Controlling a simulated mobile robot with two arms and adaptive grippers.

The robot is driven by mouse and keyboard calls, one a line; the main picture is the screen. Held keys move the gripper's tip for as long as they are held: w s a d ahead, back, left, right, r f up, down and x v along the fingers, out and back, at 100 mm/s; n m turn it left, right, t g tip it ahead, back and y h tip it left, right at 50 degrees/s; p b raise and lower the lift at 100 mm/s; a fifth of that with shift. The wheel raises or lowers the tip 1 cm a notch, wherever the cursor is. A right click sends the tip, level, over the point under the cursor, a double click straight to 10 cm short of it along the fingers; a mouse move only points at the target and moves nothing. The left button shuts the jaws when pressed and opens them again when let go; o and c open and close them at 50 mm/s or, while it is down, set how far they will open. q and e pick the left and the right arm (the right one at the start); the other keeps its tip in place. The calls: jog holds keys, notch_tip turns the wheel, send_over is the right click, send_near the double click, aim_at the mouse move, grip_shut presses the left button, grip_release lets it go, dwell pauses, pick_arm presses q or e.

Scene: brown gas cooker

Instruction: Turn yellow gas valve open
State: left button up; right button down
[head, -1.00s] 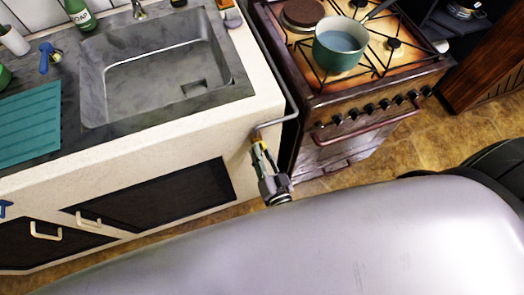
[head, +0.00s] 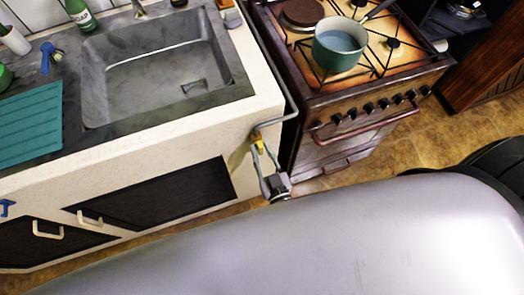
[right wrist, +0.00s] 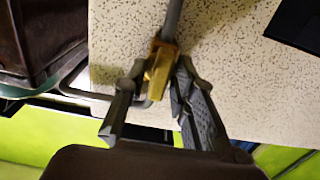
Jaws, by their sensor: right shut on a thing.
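The yellow gas valve (head: 259,146) sits on a grey gas pipe (head: 291,100) at the right end of the white counter front, beside the cooker. In the right wrist view the valve (right wrist: 159,70) lies between my fingertips, with its yellow lever pointing towards the gripper. My right gripper (head: 264,150) is shut on the valve, and it also shows in the right wrist view (right wrist: 157,74). The fingers partly hide the valve in the head view. My left gripper is not in view.
The brown gas cooker (head: 330,110) stands right of the valve, with a teal pot (head: 340,52) on its top and a front rail (head: 365,129). The sink (head: 150,70) is at the left in the counter. Dark cupboard doors (head: 150,195) are below it.

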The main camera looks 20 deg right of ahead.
dwell(0.3)
jog(key=c, duration=1.6)
grip_release()
jog(key=s, duration=1.2)
jog(key=shift+d, duration=0.2)
